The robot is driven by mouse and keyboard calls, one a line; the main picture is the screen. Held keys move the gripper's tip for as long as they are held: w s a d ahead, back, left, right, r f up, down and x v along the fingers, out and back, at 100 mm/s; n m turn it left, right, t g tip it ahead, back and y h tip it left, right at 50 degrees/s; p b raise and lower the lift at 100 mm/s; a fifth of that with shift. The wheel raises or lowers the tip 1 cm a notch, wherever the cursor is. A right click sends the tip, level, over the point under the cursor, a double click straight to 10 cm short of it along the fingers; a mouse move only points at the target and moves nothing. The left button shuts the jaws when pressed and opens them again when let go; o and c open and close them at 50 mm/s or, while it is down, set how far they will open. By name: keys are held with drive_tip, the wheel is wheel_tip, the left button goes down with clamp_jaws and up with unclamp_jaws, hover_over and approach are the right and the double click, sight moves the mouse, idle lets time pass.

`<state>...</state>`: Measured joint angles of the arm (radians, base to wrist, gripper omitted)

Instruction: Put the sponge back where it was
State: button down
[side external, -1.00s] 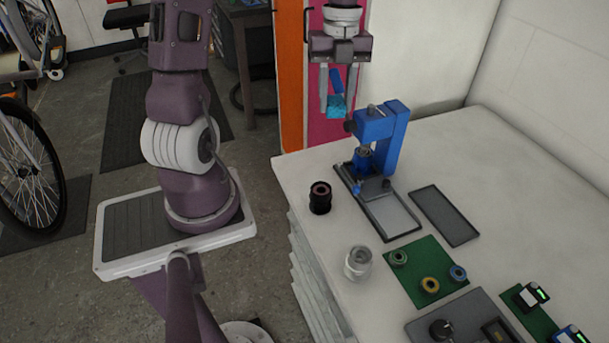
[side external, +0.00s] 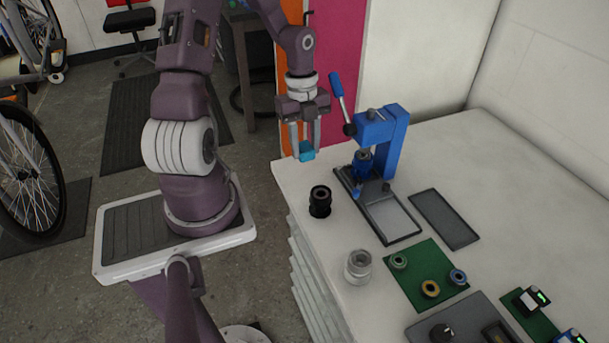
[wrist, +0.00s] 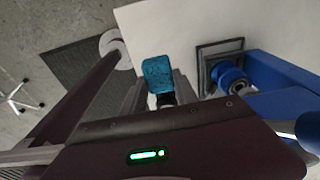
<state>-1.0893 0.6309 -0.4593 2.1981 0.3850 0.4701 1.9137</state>
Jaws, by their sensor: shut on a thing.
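A small blue sponge (side external: 307,151) is held between the fingertips of my gripper (side external: 304,146), above the far left corner of the white table in the side view. In the wrist view the sponge (wrist: 157,73) shows as a blue speckled block at the end of the fingers, partly hidden by them. My gripper points down and is shut on the sponge. It hangs left of the blue arbor press (side external: 381,140) and beyond the black cylinder (side external: 320,201).
The press's raised lever (side external: 337,87) stands just right of my gripper. A grey tray (side external: 444,219), a clear jar (side external: 358,266) and a green mat with rings (side external: 408,284) lie nearer. The table's right rear (side external: 500,150) is clear.

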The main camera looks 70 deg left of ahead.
sight(306, 181)
wheel_tip(306, 181, down, 8)
drive_tip(key=shift+r, duration=0.2)
drive_tip(key=shift+f, duration=0.15)
drive_tip(key=c, duration=0.9)
unclamp_jaws()
drive_tip(key=shift+c, duration=0.2)
